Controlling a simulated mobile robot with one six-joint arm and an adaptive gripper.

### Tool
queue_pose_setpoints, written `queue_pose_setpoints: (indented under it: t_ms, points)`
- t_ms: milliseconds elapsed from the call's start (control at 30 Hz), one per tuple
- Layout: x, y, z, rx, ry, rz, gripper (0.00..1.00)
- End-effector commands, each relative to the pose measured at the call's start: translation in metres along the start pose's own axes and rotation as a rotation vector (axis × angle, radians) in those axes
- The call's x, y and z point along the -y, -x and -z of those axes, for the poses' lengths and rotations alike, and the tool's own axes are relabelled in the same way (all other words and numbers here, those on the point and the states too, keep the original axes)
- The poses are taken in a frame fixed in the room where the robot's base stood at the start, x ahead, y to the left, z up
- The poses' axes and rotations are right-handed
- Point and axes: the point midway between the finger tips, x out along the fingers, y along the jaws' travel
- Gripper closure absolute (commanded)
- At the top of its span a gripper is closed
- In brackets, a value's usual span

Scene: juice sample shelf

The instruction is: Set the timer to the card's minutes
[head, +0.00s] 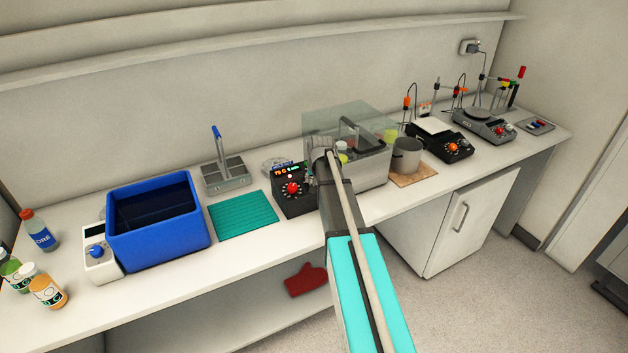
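A white box with a blue knob (96,251) stands at the left of the bench, beside the blue tub. It looks like the timer, but its markings are too small to read. I cannot make out a card with minutes on it. My gripper (322,152) is in front of the clear-lidded bath, far to the right of the white box. It is seen from behind and partly hidden by my own arm, so its fingers cannot be made out.
A blue tub (160,250), teal mat (243,215), metal rack (226,177) and black control box with a red knob (293,203) line the bench. The clear-lidded bath (372,168) stands behind my arm. Bottles (38,230) stand far left. A red mitt (306,280) lies below.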

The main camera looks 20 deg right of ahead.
Motion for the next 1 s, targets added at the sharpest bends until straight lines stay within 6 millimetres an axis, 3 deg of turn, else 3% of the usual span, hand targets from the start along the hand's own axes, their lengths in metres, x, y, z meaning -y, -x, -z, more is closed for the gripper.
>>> queue_pose_setpoints:
  t_ms: [1000]
  points:
    - [0.0017,-0.0001,0.001,0.001,-0.945,-0.13,1.0]
